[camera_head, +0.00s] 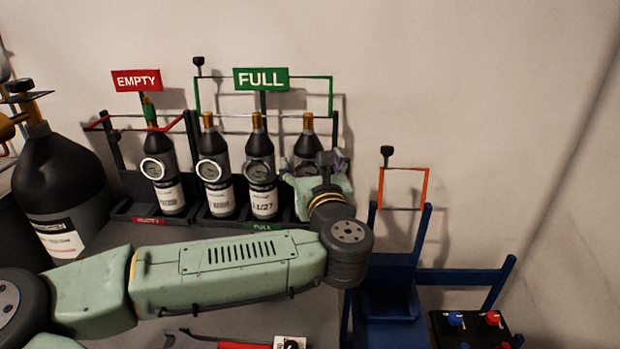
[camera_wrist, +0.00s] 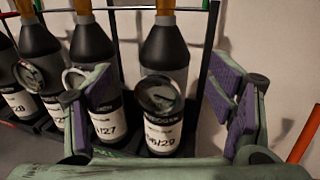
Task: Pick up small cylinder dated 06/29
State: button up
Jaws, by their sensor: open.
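The small black cylinder dated 06/29 (camera_wrist: 165,60) stands upright in the wrist view, with a gold top, a round gauge and a white label whose date is partly covered. In the head view it is the rightmost cylinder (camera_head: 307,144) under the FULL sign, its lower part hidden behind my gripper (camera_head: 318,170). My gripper (camera_wrist: 160,100) is open, with nothing held. In the wrist view its fingers are on either side of this cylinder, the left one overlapping the neighbouring cylinder. I cannot tell how far they reach around it.
A neighbouring cylinder (camera_head: 260,148) labelled 11/27 stands close on the left, with another (camera_head: 210,142) beyond it. One cylinder (camera_head: 157,145) stands under the EMPTY sign (camera_head: 136,80). A green rail (camera_head: 290,77) runs behind. A blue frame (camera_head: 422,235) stands right.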

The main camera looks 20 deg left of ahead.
aim_at(311, 154)
jog(key=shift+d+p+x, duration=0.15)
jog(key=shift+p+x, duration=0.3)
jog(key=shift+x, duration=1.3)
jog(key=shift+d+p+x, duration=0.1)
jog(key=shift+p+x, duration=0.35)
jog(key=shift+x, duration=1.3)
jog(key=shift+w+f, duration=0.15)
jog(key=shift+c, duration=0.5)
grip_shut()
